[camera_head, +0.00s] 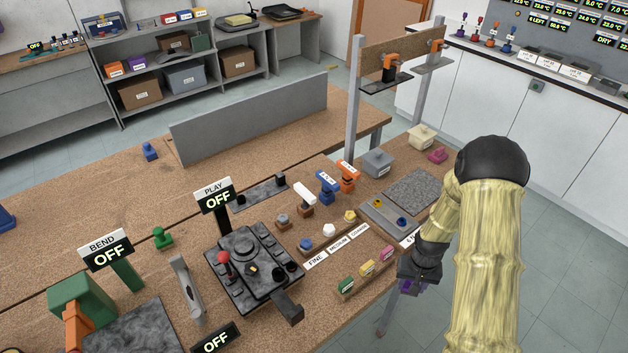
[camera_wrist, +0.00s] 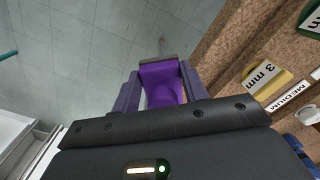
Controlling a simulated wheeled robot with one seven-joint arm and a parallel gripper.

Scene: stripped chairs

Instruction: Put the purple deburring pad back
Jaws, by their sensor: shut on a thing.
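My gripper (camera_wrist: 160,88) is shut on the purple deburring pad (camera_wrist: 161,80), which sits between its two fingers in the wrist view. A grey-brown strip shows along the pad's far end. In the head view my gripper (camera_head: 418,284) hangs just off the right edge of the workbench (camera_head: 340,312), apparently over the floor. Only small purple patches show there, and I cannot tell pad from fingers.
Green (camera_head: 345,285), yellow (camera_head: 367,268) and pink (camera_head: 387,254) blocks stand in a row near the bench edge. Labelled knobs and a grey tray (camera_head: 385,217) lie behind them. A post frame (camera_head: 354,100) rises at the back. A black machine (camera_head: 250,262) stands left.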

